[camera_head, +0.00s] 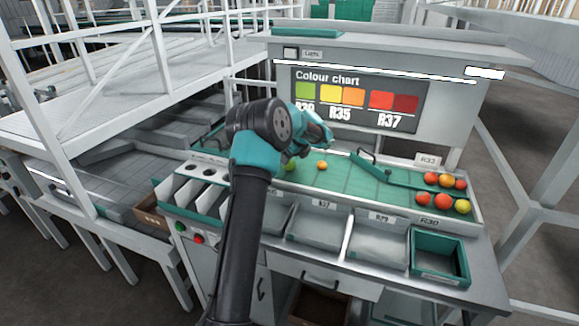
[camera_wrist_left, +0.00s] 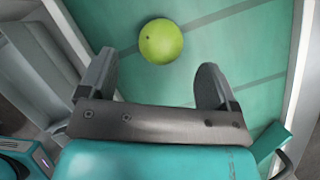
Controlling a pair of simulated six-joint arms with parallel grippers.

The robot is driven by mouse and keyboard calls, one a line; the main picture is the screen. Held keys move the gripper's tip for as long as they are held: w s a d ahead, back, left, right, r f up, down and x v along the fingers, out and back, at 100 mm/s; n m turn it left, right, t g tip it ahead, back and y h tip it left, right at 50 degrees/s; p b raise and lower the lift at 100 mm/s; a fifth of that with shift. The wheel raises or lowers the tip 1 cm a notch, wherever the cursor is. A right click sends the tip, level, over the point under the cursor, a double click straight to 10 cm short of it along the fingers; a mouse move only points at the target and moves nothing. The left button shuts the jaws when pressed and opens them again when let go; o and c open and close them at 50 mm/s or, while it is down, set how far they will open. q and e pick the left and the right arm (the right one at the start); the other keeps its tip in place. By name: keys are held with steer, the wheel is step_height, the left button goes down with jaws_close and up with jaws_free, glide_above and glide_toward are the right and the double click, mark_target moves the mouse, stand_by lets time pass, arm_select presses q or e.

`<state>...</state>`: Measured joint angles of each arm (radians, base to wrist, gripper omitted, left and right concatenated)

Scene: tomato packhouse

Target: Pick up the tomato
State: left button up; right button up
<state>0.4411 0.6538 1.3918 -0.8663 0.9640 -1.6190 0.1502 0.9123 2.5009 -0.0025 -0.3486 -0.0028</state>
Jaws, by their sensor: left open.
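A green tomato (camera_wrist_left: 160,41) lies on the green sorting surface in the left wrist view, just beyond and between my left fingertips. My left gripper (camera_wrist_left: 157,66) is open, with nothing between its fingers. Several red, orange and yellow-green tomatoes (camera_head: 442,201) lie at the right end of the surface. My right gripper is in neither view.
The sorting surface (camera_head: 345,180) has raised light edges. A teal divider bar (camera_head: 405,182) crosses its right part. A colour chart board (camera_head: 350,99) stands behind. Grey bins (camera_head: 317,226) and a green crate (camera_head: 440,254) line the front. The surface between the orange tomato and divider is clear.

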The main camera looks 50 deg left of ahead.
mark_target(291, 162)
arm_select(q)
steer(key=shift+x, duration=2.35)
steer(key=shift+d, duration=0.1)
steer(key=shift+w, duration=0.1)
steer(key=shift+c, duration=0.5)
steer(key=c, duration=0.7)
steer(key=shift+r, duration=0.15)
steer(key=shift+r, duration=1.5)
steer(key=shift+d+r, duration=0.1)
steer(key=shift+r, duration=0.05)
steer(key=s+d+r, duration=0.1)
steer(key=s+d, duration=0.9)
steer(key=d, duration=0.1)
steer(key=shift+s+d+r, duration=0.2)
steer(key=shift+s+d, duration=0.15)
steer(key=shift+d, duration=0.05)
